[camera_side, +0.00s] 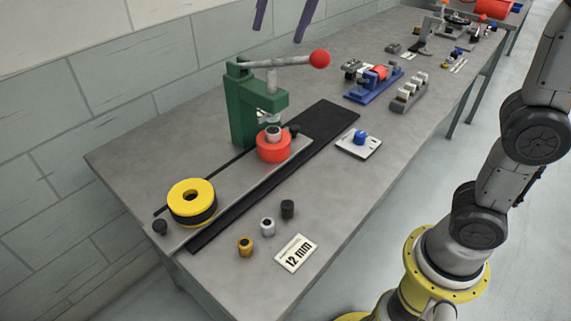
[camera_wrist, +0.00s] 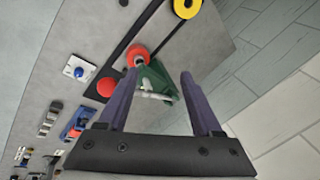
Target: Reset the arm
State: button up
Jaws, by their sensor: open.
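My gripper (camera_side: 277,34) shows at the top of the side view as two purple fingers, spread apart with nothing between them. They hang above the green press (camera_side: 246,115) and its lever with a red knob (camera_side: 319,59). In the wrist view, my gripper (camera_wrist: 160,74) is open and empty, with the press (camera_wrist: 155,82) seen between and beyond the fingers. A red round carrier (camera_side: 273,148) sits on the track under the press. A yellow round carrier (camera_side: 191,201) sits at the track's near left end. The rest of my gripper is out of the side view.
A black strip (camera_side: 325,128) runs along the track. Several small bushings, including a brass one (camera_side: 245,246), and a "12 mm" card (camera_side: 296,253) lie in front. A white plate with a blue knob (camera_side: 359,142) and a blue fixture (camera_side: 373,85) stand farther right. A wall borders the bench.

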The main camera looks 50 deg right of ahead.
jog(key=s+d+f+n+t, duration=0.1)
jog(key=s+d+f+n, duration=0.15)
jog(key=s, duration=0.35)
jog(key=s+d+f+n+h, duration=0.1)
jog(key=s+d+f, duration=0.25)
jog(key=s, duration=0.25)
jog(key=s+d+f+n+t, duration=0.1)
jog(key=s+d+f, duration=0.2)
jog(key=s+f, duration=0.15)
jog(key=s+f+n, duration=0.3)
jog(key=f+n, duration=0.3)
jog(key=f, duration=0.2)
jog(key=shift+s, duration=0.15)
jog(key=shift+a+r, duration=0.1)
dwell(1.0)
